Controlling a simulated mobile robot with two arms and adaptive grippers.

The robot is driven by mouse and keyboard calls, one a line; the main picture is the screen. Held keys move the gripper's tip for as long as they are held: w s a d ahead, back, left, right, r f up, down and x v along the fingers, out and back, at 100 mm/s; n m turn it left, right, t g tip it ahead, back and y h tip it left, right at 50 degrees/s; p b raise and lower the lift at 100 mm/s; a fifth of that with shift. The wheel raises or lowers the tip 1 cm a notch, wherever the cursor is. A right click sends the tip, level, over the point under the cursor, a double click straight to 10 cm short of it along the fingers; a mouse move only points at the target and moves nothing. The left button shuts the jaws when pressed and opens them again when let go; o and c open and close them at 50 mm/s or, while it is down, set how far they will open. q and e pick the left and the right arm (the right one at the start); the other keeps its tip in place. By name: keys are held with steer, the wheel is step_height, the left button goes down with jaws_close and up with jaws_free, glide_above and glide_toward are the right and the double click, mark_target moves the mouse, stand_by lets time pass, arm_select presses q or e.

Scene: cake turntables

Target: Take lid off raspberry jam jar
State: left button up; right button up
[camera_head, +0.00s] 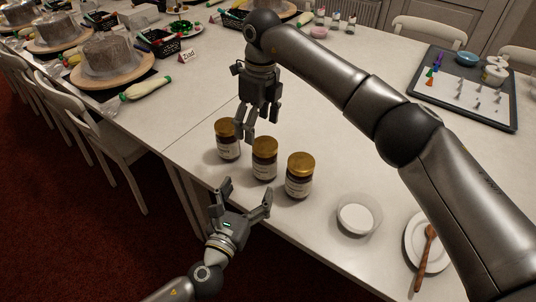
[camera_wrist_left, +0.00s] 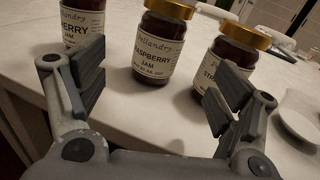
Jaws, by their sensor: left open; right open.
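The raspberry jam jar (camera_head: 264,172) is the middle one of three upright dark jars with gold lids. Its label reads "Raspberry Jam" in the left wrist view (camera_wrist_left: 158,50), and its gold lid (camera_head: 264,145) is on. My left gripper (camera_head: 244,197) is open and empty in front of the jars, at the table's near edge. In the left wrist view its two fingers (camera_wrist_left: 158,98) stand apart, with the raspberry jar beyond the gap. My right gripper (camera_head: 258,124) is open and empty, above and behind the left and middle jars, apart from the lid as far as I can tell.
Another jar (camera_head: 228,148) stands to the left and one (camera_head: 299,184) to the right, close by. A small white bowl (camera_head: 358,214) and a plate (camera_head: 413,250) with a wooden spoon (camera_head: 425,262) lie further right. A dark tray (camera_head: 437,100) lies behind.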

mark_target(261, 166)
arm_select(q)
steer(key=shift+w+d+r+m, duration=0.1)
steer(key=shift+m, duration=0.2)
arm_select(e)
steer(key=shift+w+d+r+h, duration=0.35)
steer(key=shift+d+r, duration=0.25)
steer(key=shift+d, duration=0.2)
arm_select(q)
steer(key=shift+w, duration=0.2)
arm_select(e)
steer(key=shift+w+d+r, duration=0.1)
steer(key=shift+d, duration=0.1)
arm_select(q)
steer(key=x, duration=1)
steer(key=shift+w+d, duration=0.15)
steer(key=shift+d, duration=0.05)
arm_select(e)
steer(key=shift+a, duration=0.1)
